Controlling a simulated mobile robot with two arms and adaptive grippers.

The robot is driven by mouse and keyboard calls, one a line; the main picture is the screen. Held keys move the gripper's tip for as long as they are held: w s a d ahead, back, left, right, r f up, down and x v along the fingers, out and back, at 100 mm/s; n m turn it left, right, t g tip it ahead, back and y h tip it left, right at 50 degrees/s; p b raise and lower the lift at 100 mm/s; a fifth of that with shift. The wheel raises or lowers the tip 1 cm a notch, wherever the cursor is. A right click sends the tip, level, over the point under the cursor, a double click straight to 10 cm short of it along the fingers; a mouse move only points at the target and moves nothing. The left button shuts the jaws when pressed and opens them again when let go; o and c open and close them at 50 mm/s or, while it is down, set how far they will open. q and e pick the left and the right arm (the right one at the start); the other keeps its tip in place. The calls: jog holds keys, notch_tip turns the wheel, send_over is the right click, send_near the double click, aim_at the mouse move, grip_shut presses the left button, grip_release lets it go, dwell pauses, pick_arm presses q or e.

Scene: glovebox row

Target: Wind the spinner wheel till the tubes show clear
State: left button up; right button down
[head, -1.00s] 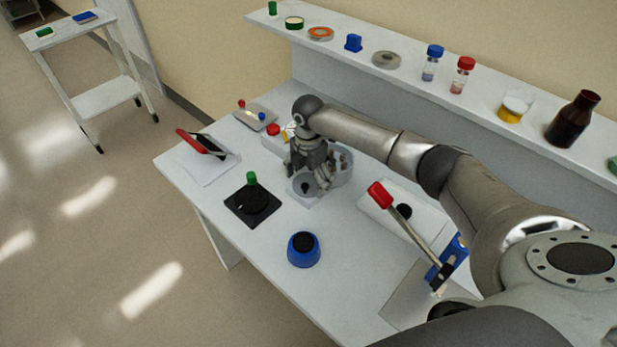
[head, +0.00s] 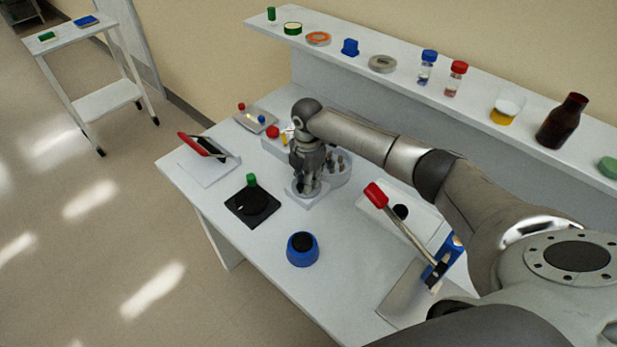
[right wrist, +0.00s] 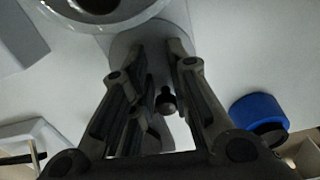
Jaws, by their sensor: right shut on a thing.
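The spinner (head: 341,176) is a pale grey unit on the bench, with several dark tubes (head: 338,160) standing in its round rotor. I cannot tell whether the tubes look clear. Its small wheel (head: 296,190) is at the front left, mostly hidden by my right gripper (head: 306,190). The right gripper points down and is shut on the wheel's dark knob. In the right wrist view the knob (right wrist: 166,101) shows between the fingers, above the pale wheel. My left gripper is not in view.
A black dial box with a green knob (head: 251,181) and a blue cup (head: 302,250) stand in front. A red-handled lever (head: 376,194) is to the right. The back shelf (head: 400,70) carries jars and vials.

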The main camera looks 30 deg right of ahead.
jog(key=shift+f+m+p, duration=0.2)
jog(key=shift+m+p, duration=0.45)
jog(key=shift+m, duration=0.45)
jog(key=shift+f+m, duration=0.15)
jog(key=shift+m, duration=0.35)
jog(key=c, duration=1.8)
grip_release()
jog(key=shift+d, duration=0.1)
jog(key=o, duration=0.7)
jog(key=shift+w+f, duration=0.2)
jog(key=shift+f, duration=0.05)
jog(key=o, duration=1)
jog(key=shift+w+d, duration=0.15)
jog(key=shift+d, duration=0.05)
jog(key=shift+o, duration=0.2)
jog(key=shift+r, duration=0.1)
jog(key=shift+a+r, duration=0.1)
jog(key=shift+a, duration=0.1)
